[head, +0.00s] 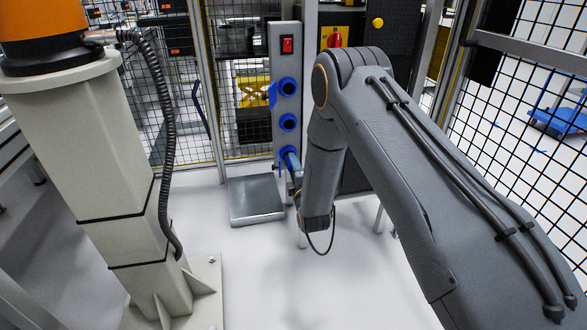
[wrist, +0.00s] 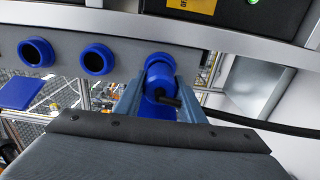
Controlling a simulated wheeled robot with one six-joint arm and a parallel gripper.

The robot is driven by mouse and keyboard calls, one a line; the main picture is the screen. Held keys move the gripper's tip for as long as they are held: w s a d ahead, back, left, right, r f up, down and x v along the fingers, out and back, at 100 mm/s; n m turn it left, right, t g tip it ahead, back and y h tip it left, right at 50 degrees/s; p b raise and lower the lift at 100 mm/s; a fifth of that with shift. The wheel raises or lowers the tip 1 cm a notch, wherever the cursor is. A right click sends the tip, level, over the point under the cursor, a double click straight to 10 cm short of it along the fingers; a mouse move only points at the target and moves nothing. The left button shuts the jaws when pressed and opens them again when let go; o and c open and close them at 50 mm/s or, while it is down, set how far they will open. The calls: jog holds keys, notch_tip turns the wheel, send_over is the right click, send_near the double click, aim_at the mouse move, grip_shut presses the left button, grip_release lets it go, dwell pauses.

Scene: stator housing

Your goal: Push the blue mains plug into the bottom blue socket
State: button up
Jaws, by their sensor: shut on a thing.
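The blue mains plug (wrist: 161,76) is between the two fingers of my gripper (wrist: 160,92), which is shut on it; a dark cable end sticks out toward the camera. The plug lies in line with the bottom blue socket (head: 288,152) on the grey post, right at its mouth. Its front is hidden, so I cannot tell how deep it sits. In the head view my gripper (head: 296,178) is at the bottom socket, partly behind my arm. The middle socket (head: 288,122) and top socket (head: 287,87) are empty; they also show in the wrist view.
The grey post (head: 274,60) carries a red switch (head: 287,44) above the sockets. A blue flap (head: 272,95) sticks out left of the top socket. A grey metal plate (head: 255,201) lies at the post's foot. Mesh fencing stands behind; a robot pedestal (head: 90,150) stands left.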

jog(key=shift+w+a, duration=0.15)
jog(key=shift+w, duration=0.45)
dwell(0.4)
jog(key=o, duration=1.5)
jog(key=shift+p+v, duration=0.35)
jog(key=shift+v, duration=0.65)
jog(key=shift+s, duration=0.35)
jog(key=shift+p+v, duration=0.75)
jog(key=shift+v, duration=0.2)
jog(key=shift+s, duration=0.15)
jog(key=shift+p+v, duration=0.3)
jog(key=shift+v, duration=3.45)
